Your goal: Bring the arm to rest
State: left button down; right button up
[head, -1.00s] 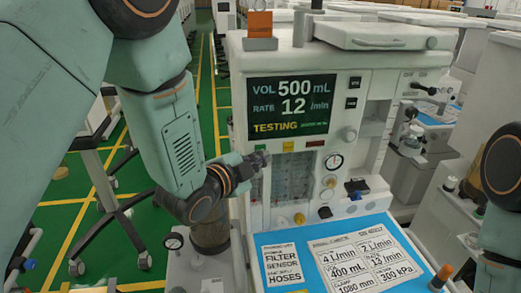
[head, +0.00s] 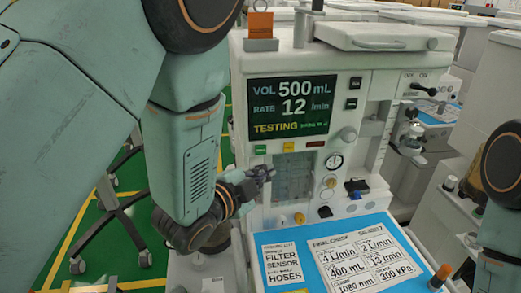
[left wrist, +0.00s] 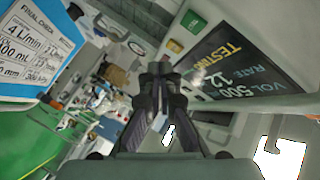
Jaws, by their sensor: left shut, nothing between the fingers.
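My left arm comes in from the left in the head view and hangs in front of the anaesthesia cart (head: 360,100). My left gripper (head: 265,174) is at the front of the cart, below its screen (head: 292,105) and left of the gauge. In the left wrist view the dark fingers of the left gripper (left wrist: 160,72) meet at their tips with nothing between them. The screen (left wrist: 245,65) shows there tilted, to the right of the fingers. My right arm shows partly at the right edge of the head view; its gripper is out of frame.
A blue work surface (head: 375,226) with printed cards juts out below the gripper. An orange-capped item (head: 441,275) stands at its right corner. Knobs and a gauge (head: 333,162) project from the cart front. More carts stand behind and right; green floor shows at left.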

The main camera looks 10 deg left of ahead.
pick_arm(q)
jog(key=shift+s+d, duration=0.1)
jog(key=shift+d, duration=0.1)
jog(key=s+a+f+n+g+y, duration=0.1)
jog(key=s+a+f+n, duration=0.1)
jog(key=f, duration=0.2)
jog(key=s+a+f+n+g+y, duration=0.1)
jog(key=s+f, duration=0.1)
jog(key=f, duration=0.2)
jog(key=s+a+f+n+g+y, duration=0.1)
jog(key=s+a+f+n+g, duration=0.1)
jog(key=f, duration=0.2)
jog(key=shift+s+a+f+n, duration=0.2)
jog(key=shift+a+f+n, duration=0.1)
jog(key=shift+f, duration=0.1)
jog(key=s+a+f+n+g+y, duration=0.15)
jog(key=s+f+n+g, duration=0.3)
jog(key=s, duration=0.55)
jog(key=s+a+f+n+g, duration=0.3)
jog(key=s+f, duration=0.3)
jog(key=s, duration=0.3)
jog(key=s+a+f+n+g+y, duration=0.1)
jog(key=s+a+f+n+g, duration=0.2)
jog(key=s+f, duration=0.5)
notch_tip(320, 180, down, 17)
jog(key=s+b, duration=0.1)
jog(key=b, duration=1.8)
jog(key=shift+d+f+b, duration=0.15)
jog(key=shift+b, duration=0.25)
jog(key=shift+s, duration=0.1)
